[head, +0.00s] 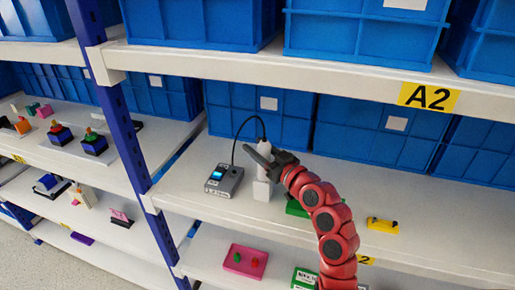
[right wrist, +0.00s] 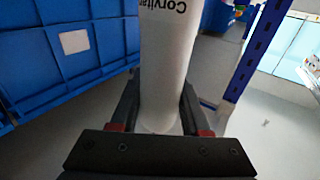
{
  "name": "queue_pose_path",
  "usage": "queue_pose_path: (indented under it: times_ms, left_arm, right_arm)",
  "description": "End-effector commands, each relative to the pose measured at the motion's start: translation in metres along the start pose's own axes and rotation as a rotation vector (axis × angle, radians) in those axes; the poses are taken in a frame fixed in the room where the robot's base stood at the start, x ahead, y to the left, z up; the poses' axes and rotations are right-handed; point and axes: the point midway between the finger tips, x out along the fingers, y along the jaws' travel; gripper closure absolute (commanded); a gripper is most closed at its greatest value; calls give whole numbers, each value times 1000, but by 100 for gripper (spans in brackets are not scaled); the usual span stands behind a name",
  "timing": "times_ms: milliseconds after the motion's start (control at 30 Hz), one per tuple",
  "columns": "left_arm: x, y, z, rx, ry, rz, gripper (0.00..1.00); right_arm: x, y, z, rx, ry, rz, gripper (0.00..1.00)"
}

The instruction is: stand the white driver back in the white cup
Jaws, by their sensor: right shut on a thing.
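The white driver (head: 265,158) is upright on the middle shelf's left part, with a black cable at its top. My right gripper (head: 266,157) is shut on the driver's body. In the right wrist view the white driver (right wrist: 164,60), with dark lettering, lies between the two dark fingers of the right gripper (right wrist: 160,105). The white cup (head: 262,190) stands on the shelf directly below the driver. The driver's lower end meets the cup's top in the picture; I cannot tell whether it is inside or just above. My left gripper is not in view.
A grey control box (head: 224,180) with a lit blue display stands left of the cup, joined to the driver by the cable. A green thing (head: 297,208) is partly behind my red arm. A yellow thing (head: 382,225) lies further right. Blue bins (head: 262,116) line the back.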

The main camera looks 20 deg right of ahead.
Motion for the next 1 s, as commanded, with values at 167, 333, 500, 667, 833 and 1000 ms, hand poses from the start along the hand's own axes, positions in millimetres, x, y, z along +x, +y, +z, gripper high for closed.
queue_pose_path:
  times_ms: [167, 333, 500, 667, 833, 1000]
  left_arm:
    - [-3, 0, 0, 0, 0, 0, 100]
    - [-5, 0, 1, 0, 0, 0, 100]
    - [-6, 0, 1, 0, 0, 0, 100]
    - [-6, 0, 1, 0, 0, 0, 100]
    - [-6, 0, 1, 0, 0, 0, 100]
    - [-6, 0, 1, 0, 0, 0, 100]
  right_arm:
    - [0, 0, 0, 0, 3, 0, 100]
    - [0, 0, 1, 0, 3, 0, 100]
    - [0, 0, 2, -1, 2, 1, 100]
    - [0, 0, 2, 0, 1, 0, 76]
    - [0, 0, 2, 0, 0, 0, 23]
    - [0, 0, 2, 0, 0, 0, 19]
